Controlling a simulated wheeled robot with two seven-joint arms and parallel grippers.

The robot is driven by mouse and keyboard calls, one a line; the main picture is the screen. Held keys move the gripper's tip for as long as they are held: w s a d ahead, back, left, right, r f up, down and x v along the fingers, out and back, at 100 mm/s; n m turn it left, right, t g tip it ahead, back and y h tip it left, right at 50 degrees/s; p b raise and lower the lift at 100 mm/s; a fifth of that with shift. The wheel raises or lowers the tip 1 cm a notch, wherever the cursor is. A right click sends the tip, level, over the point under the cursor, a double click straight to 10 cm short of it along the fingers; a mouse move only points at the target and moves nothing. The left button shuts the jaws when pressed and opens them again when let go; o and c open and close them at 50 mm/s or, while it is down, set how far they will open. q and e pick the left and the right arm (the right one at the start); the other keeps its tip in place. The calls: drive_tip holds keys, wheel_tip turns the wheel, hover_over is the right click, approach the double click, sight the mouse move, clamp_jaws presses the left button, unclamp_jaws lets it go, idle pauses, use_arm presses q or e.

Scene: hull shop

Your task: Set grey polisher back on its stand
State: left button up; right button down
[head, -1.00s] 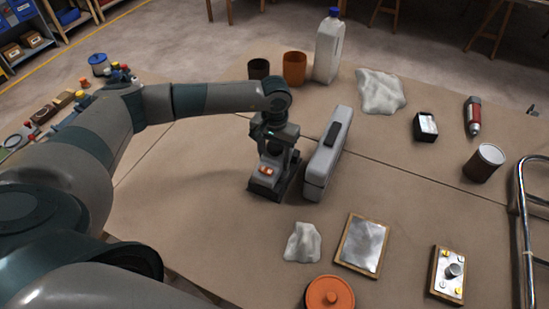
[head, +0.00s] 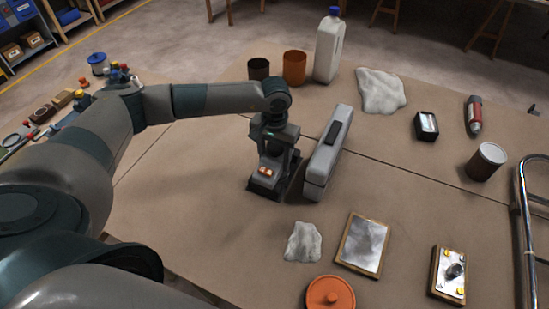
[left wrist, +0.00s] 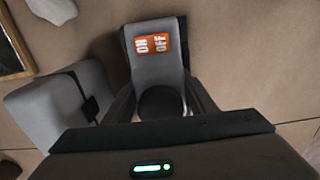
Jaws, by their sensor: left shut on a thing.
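The grey polisher (head: 268,172), with an orange ON/OFF switch, stands upright at the middle of the bench. In the left wrist view its grey body (left wrist: 158,75) lies between my dark fingers. My left gripper (head: 276,146) is shut on it from above. A dark base shows under the polisher; I cannot tell whether it is the stand or the polisher's own foot, nor whether the two touch. My right gripper is not in view.
A light grey case (head: 328,155) with a black handle stands close at the polisher's right. A white rag (head: 303,242), a framed plate (head: 362,244) and an orange lid (head: 330,295) lie nearer. Tins and a white jug (head: 328,48) stand behind.

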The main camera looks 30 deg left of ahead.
sight(274, 147)
use_arm(q)
drive_tip(key=o, duration=0.9)
drive_tip(key=shift+o, duration=0.2)
drive_tip(key=shift+f, duration=0.15)
drive_tip(key=shift+r+p, duration=1.55)
drive_tip(key=shift+r, duration=4)
